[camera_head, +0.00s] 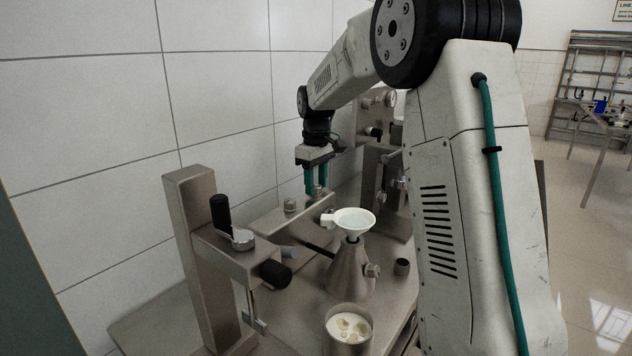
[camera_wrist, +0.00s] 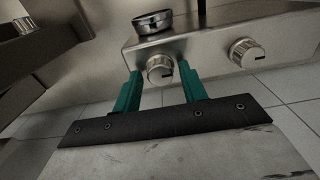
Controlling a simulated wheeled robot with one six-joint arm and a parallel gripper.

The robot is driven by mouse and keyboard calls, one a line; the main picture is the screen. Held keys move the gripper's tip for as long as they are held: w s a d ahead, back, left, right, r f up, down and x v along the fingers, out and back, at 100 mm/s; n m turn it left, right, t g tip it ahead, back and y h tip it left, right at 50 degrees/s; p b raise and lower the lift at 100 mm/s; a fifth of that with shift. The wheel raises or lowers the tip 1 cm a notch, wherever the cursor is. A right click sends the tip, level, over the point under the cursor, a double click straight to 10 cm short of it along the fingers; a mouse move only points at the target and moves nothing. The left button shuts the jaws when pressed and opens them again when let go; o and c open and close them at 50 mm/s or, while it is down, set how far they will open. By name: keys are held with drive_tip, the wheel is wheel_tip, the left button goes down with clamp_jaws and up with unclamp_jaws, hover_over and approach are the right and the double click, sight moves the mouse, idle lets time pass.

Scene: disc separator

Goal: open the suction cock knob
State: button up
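Two round metal knobs sit on a brushed steel bar (camera_head: 275,226); I cannot tell from any label which one is the suction cock knob. One knob (camera_wrist: 160,69) lies between my fingertips in the wrist view, and it also shows in the head view (camera_head: 319,191). The other knob (camera_wrist: 247,53) is to its right in the wrist view and nearer the camera in the head view (camera_head: 290,204). Each has a dark pointer mark. My gripper (camera_wrist: 160,73) points down with its green fingers on either side of the first knob. Small gaps show beside it, so the fingers look open.
A white funnel (camera_head: 355,222) sits on a metal flask (camera_head: 350,270) in front of the bar. A beaker (camera_head: 348,334) of white liquid stands nearer. A steel clamp stand (camera_head: 193,260) with black handles is at left. The tiled wall is close behind.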

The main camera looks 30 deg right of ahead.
drive_tip(key=c, duration=0.6)
drive_tip(key=shift+m, duration=0.3)
drive_tip(key=m, duration=1.1)
drive_tip(key=shift+m, duration=0.4)
drive_tip(key=m, duration=0.5)
drive_tip(key=shift+m, duration=0.3)
drive_tip(key=shift+r, duration=0.1)
drive_tip(key=o, duration=1)
